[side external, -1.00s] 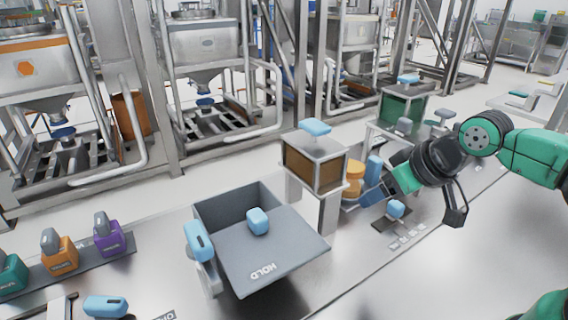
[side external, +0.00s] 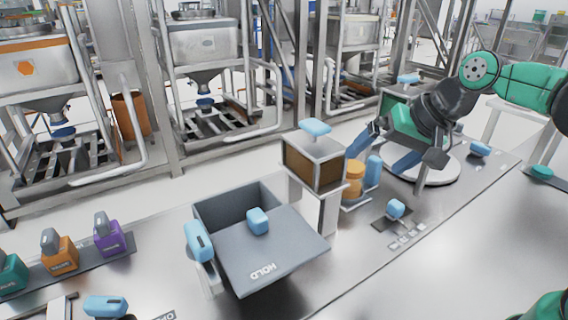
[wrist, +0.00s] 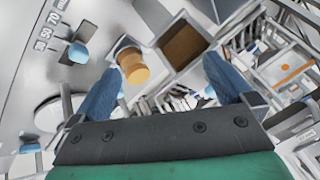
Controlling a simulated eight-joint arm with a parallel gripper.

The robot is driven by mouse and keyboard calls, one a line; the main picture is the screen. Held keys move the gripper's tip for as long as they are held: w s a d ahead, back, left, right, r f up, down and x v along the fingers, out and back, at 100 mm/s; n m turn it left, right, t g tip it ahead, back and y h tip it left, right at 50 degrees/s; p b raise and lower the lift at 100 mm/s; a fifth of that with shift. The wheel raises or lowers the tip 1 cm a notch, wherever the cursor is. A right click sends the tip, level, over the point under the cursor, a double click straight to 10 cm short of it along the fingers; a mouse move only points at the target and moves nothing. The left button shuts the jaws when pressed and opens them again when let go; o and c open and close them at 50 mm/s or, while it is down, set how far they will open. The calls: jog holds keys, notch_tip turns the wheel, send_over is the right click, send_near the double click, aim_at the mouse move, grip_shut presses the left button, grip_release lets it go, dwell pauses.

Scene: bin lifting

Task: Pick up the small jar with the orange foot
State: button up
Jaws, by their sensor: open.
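A small orange, jar-like thing (side external: 354,178) stands on a low pale-rimmed base right of the brown-sided box. It has a lighter upper part and an orange lower part; I cannot tell whether this lower part is a foot. It also shows in the wrist view (wrist: 135,70), left of the middle. A blue upright piece (side external: 373,172) stands just to its right. My gripper (side external: 372,161) is open and empty, its blue fingers above and to the right of the orange thing. In the wrist view the fingers (wrist: 161,66) are spread wide, with the orange thing nearer the left one, apart from it.
The brown-sided box (side external: 313,165) on a post stands close left of the orange thing. A grey HOLD bin (side external: 290,262) is at front centre. A blue knob (side external: 396,209) on a dark plate stands in front. Coloured blocks (side external: 60,252) line the left.

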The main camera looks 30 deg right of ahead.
jog(key=w+d+m+t+y, duration=0.1)
jog(key=w+d+m+y, duration=0.35)
jog(key=m, duration=0.85)
jog(key=m+t+y, duration=0.1)
jog(key=m+t, duration=0.3)
jog(key=m, duration=0.6)
send_over(358, 167)
jog(key=s+d, duration=0.3)
jog(key=shift+y, duration=0.25)
jog(key=f, duration=0.9)
jog(key=shift+a+f, duration=0.15)
jog(key=shift+a, duration=0.2)
jog(key=shift+f, duration=0.25)
jog(key=shift+w+a+f, duration=0.15)
jog(key=shift+a, duration=0.05)
jog(key=shift+x, duration=2.55)
jog(key=c, duration=1.4)
